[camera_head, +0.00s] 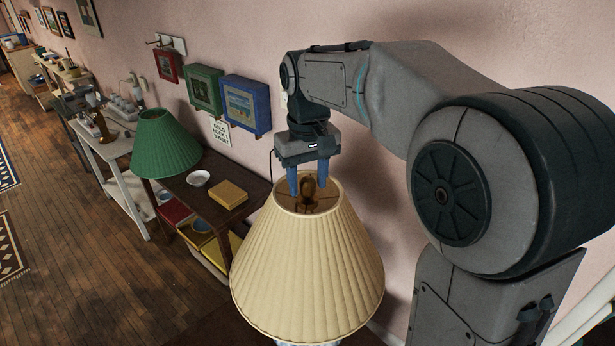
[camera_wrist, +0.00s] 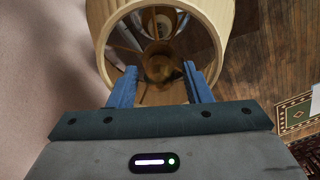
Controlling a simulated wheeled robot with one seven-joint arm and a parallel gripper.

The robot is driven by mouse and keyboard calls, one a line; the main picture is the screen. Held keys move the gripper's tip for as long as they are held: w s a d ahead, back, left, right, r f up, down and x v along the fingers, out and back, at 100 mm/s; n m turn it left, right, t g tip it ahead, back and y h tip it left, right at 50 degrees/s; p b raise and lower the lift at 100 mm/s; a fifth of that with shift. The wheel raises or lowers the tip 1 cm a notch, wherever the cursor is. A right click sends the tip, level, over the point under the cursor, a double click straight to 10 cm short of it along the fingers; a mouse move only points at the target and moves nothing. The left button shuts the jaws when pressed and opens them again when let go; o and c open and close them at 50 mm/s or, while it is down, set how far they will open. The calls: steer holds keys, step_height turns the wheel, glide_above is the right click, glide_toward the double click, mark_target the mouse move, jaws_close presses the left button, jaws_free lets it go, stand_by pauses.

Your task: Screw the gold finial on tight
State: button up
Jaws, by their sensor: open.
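A cream pleated lampshade (camera_head: 305,265) stands in front of me, with its open top facing up. A brownish-gold finial (camera_head: 308,186) sits upright in the middle of that opening. My gripper (camera_head: 308,191) points down over the shade, its two blue fingers apart on either side of the finial. In the wrist view, the shade's pale rim (camera_wrist: 107,28) rings the opening, and a round gold part that looks like the finial (camera_wrist: 158,70) lies between and just beyond the fingertips (camera_wrist: 160,76). I cannot tell whether either finger touches it.
A dark side table left of the shade holds a green-shaded lamp (camera_head: 165,143), a white bowl (camera_head: 198,179) and a yellow box (camera_head: 228,194). Red (camera_head: 167,65), green (camera_head: 203,89) and blue (camera_head: 246,104) frames hang on the pink wall behind. Wooden floor lies open at left.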

steer(key=n, duration=0.4)
steer(key=shift+p, duration=0.3)
steer(key=n, duration=0.4)
steer(key=shift+n+p, duration=0.3)
steer(key=n, duration=0.4)
steer(key=shift+p, duration=0.3)
steer(key=shift+n+p, duration=0.3)
steer(key=shift+n, duration=1.6)
steer(key=n, duration=0.7)
steer(key=shift+n, duration=0.3)
steer(key=n, duration=0.6)
steer(key=shift+n, duration=0.4)
